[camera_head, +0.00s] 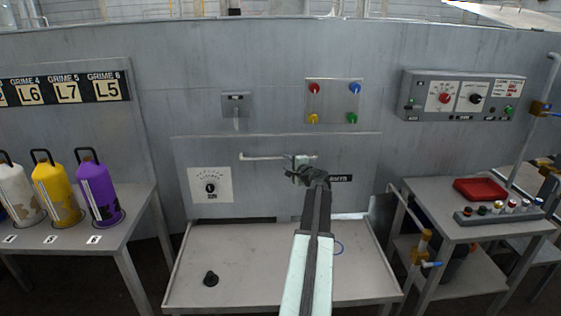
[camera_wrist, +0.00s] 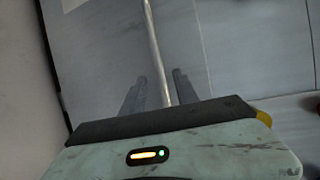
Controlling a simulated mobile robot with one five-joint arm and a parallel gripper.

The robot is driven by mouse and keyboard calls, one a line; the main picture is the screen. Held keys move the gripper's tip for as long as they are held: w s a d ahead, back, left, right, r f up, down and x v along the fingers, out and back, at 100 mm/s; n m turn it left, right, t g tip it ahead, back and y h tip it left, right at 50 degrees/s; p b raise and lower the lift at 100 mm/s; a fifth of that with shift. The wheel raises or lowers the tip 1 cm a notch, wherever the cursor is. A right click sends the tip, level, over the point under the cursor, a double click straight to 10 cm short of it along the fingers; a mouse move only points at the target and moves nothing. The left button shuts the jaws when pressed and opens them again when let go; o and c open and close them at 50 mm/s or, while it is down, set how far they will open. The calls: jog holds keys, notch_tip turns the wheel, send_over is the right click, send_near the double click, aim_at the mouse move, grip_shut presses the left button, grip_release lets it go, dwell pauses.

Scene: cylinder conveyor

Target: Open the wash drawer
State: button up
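The wash drawer's grey front panel (camera_head: 270,185) lies in the wall in the head view and looks closed. A thin pale horizontal handle bar (camera_head: 262,157) runs along its upper part. My gripper (camera_head: 301,170) is at the right part of this bar, and my arm covers some of the panel. In the wrist view the handle bar (camera_wrist: 157,45) runs between the two dark fingers of my gripper (camera_wrist: 160,80). The fingers are apart, with a gap on each side of the bar. Whether the bar lies fully within their depth is hard to tell.
A dial plate (camera_head: 210,186) is on the panel's left. Side tables stand left, with colored canisters (camera_head: 97,190), and right, with a red tray (camera_head: 480,189).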

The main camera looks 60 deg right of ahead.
aim_at(280, 158)
jog(key=b+x, duration=0.1)
jog(key=x, duration=0.6)
jog(key=shift+w+d+f, duration=0.1)
jog(key=shift+w+f, duration=0.05)
jog(key=shift+w, duration=0.1)
grip_shut()
dwell(1.0)
